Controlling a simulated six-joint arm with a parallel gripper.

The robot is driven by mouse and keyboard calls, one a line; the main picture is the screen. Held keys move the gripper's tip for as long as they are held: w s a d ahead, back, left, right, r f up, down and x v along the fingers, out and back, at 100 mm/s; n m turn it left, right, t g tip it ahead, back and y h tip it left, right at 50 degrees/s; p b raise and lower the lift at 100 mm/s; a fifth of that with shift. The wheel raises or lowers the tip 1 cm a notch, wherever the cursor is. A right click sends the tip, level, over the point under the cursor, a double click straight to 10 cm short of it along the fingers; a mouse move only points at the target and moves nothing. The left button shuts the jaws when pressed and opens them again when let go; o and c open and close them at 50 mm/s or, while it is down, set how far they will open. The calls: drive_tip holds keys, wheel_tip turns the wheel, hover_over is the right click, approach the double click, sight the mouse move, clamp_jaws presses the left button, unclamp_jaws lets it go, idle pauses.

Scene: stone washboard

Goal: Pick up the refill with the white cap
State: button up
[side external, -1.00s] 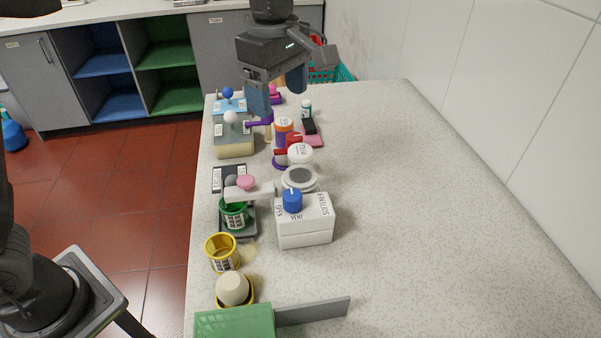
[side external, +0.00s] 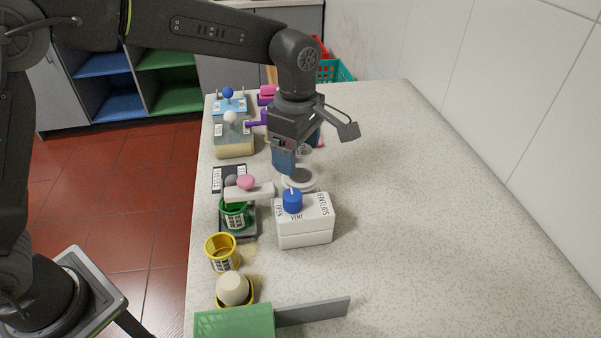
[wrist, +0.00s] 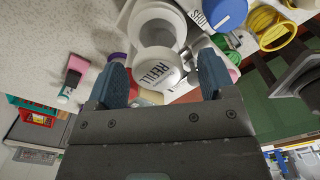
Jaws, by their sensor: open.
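In the side view my gripper (side external: 299,153) points down above the counter and hides most of the refill. The gripper also shows in the wrist view (wrist: 163,82), its blue-grey fingers spread wide and holding nothing I can see.
A white round holder (side external: 299,181) stands right beside the refill. In front of it is a white box (side external: 306,234) with a blue knob (side external: 292,201). Green and yellow cups (side external: 222,254) line the left edge. The counter's right side (side external: 430,220) is clear.

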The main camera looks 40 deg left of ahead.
wheel_tip(320, 180, down, 4)
drive_tip(key=shift+w+d+r, duration=0.1)
drive_tip(key=shift+r, duration=0.15)
drive_tip(key=c, duration=1)
drive_tip(key=shift+r, duration=0.1)
